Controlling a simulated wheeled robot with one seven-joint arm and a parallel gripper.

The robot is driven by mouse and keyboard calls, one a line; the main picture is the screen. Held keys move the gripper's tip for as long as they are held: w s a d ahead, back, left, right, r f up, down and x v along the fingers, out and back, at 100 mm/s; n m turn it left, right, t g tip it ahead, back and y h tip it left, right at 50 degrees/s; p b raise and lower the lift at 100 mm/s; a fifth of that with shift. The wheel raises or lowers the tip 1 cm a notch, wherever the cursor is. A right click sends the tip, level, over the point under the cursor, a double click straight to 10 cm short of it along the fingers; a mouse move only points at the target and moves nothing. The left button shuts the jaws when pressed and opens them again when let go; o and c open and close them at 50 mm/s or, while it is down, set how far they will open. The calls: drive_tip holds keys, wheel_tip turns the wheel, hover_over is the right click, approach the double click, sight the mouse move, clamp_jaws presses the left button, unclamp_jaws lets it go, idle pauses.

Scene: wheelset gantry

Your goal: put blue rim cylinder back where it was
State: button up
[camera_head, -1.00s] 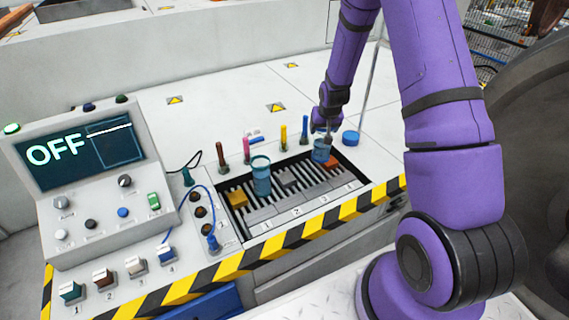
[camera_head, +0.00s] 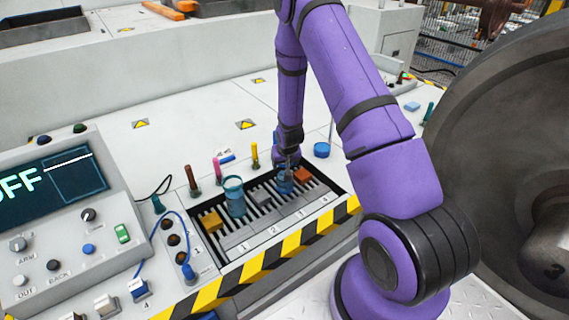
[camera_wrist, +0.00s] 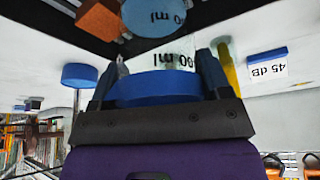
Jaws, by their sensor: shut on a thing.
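My gripper (camera_head: 288,167) points down over the right part of the slotted tray (camera_head: 262,229). In the wrist view my gripper (camera_wrist: 161,72) is shut around the blue rim of the blue rim cylinder (camera_wrist: 158,86), with one finger on each side. Its clear wall carries a millilitre mark. In the head view the blue rim cylinder (camera_head: 285,185) is upright, low in the tray, left of the orange block (camera_head: 303,174). My gripper partly hides its top. I cannot tell whether its base touches the slats.
A second, teal-rimmed cylinder (camera_head: 234,198) stands to the left in the tray, beside a yellow block (camera_head: 212,220). A grey block (camera_head: 262,198) lies between the cylinders. Several coloured upright tools and a blue disc (camera_head: 321,150) stand behind the tray.

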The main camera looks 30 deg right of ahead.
drive_tip(key=shift+f, duration=0.3)
drive_tip(key=o, duration=1.5)
drive_tip(key=shift+r, duration=0.1)
drive_tip(key=s+a+r+n, duration=0.1)
drive_tip(key=s+a+r, duration=0.25)
drive_tip(key=r, duration=0.85)
drive_tip(key=s+a+r, duration=0.3)
drive_tip(key=s+r, duration=0.2)
drive_tip(key=r, duration=0.6)
drive_tip(key=s+a+r+n, duration=0.1)
drive_tip(key=s+a+r, duration=0.25)
drive_tip(key=r, duration=0.85)
drive_tip(key=shift+s+a+r+n+t+y, duration=0.25)
drive_tip(key=shift+s+a+r, duration=0.7)
drive_tip(key=shift+s+r, duration=2)
drive_tip(key=shift+s+a+r+n+t+y, duration=0.1)
drive_tip(key=shift+s+a+r+n+y, duration=0.6)
drive_tip(key=shift+s, duration=4.05)
drive_tip(key=shift+s+a+r+n+t+h, duration=0.15)
drive_tip(key=shift+s+a+r, duration=1)
drive_tip(key=shift+s+r, duration=1.95)
